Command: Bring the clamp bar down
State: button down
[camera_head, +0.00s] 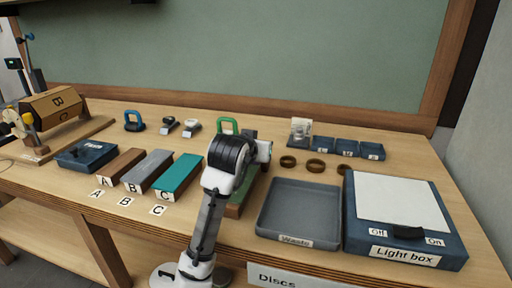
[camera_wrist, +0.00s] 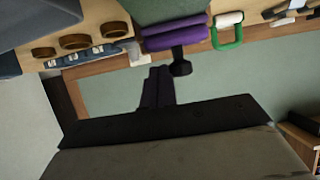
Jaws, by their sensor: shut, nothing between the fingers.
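A green-topped fixture (camera_head: 233,210) stands on the bench, mostly hidden behind my arm in the head view. In the wrist view, which looks upside down, its green surface (camera_wrist: 165,10) shows at the top edge. Two purple padded bars (camera_wrist: 175,32) lie across its end, with a dark stem and knob (camera_wrist: 181,66) beside them. I cannot tell for sure which part is the clamp bar. My gripper (camera_wrist: 158,72) shows in the wrist view with its dark fingers together and empty, close to the knob; contact is unclear. The head view hides the fingertips.
A green handle (camera_head: 228,121) stands just behind the fixture. The waste tray (camera_head: 265,222) and light box (camera_head: 405,252) are to the right, with several brown rings (camera_head: 315,163) behind the tray. Blocks A, B and C, including the teal one (camera_head: 178,177), lie left.

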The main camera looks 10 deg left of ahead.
jog(key=shift+s+f, duration=0.5)
jog(key=shift+f, duration=0.2)
dwell(0.3)
